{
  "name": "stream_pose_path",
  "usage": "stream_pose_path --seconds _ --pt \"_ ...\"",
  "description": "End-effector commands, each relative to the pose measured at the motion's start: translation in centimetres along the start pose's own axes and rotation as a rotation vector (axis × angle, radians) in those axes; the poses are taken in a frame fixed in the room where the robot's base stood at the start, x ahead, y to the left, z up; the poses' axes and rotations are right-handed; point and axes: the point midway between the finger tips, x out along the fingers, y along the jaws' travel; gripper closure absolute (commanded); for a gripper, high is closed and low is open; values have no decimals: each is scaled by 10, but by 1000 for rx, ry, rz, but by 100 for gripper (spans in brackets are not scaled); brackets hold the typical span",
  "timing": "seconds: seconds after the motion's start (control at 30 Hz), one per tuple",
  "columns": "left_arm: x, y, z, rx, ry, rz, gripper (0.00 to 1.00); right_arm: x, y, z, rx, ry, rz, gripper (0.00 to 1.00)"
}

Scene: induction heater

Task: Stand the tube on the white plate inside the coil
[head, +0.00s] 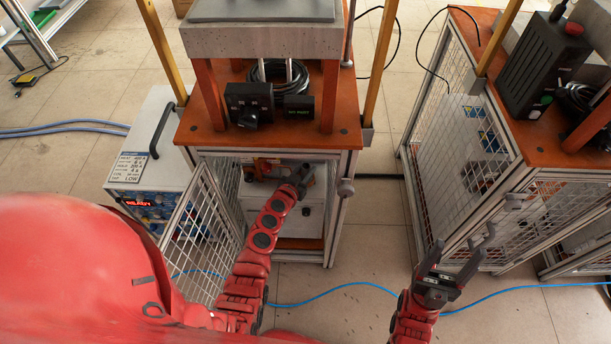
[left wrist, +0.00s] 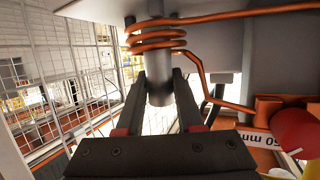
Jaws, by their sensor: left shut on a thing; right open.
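In the left wrist view, a grey tube (left wrist: 160,88) stands about upright between the fingers of my left gripper (left wrist: 160,98), which is shut on it. The copper coil (left wrist: 157,43) is at the tube's upper end, and the tube appears to reach up into its turns. A grey cylinder shows above the coil; I cannot tell whether it is part of the tube. In the head view, my left gripper (head: 303,180) is at the open front of the caged stand; tube and coil cannot be made out there. My right gripper (head: 466,265) is open and empty. I cannot make out the white plate.
The orange-topped stand (head: 195,135) has a mesh door (head: 200,225) swung open to the left. A power unit (head: 150,165) stands left of it. A second caged stand (head: 500,150) is to the right. Mesh also shows left in the left wrist view (left wrist: 75,80).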

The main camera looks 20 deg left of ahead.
Motion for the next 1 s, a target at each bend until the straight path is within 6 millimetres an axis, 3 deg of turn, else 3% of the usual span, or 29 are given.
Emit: stream_pose_path --seconds 0.67,0.7,0.83,1.0 --pt "5 0 14 1 1 -1 100 -16 -1 3 0 0 0 34" --pt "4 0 12 1 0 0 57 -14 -1 2 0 0 0 34" --pt "4 0 13 0 0 0 34 -14 -1 2 0 0 0 34" --pt "4 0 13 1 0 -1 34 -13 -1 2 0 0 0 34"
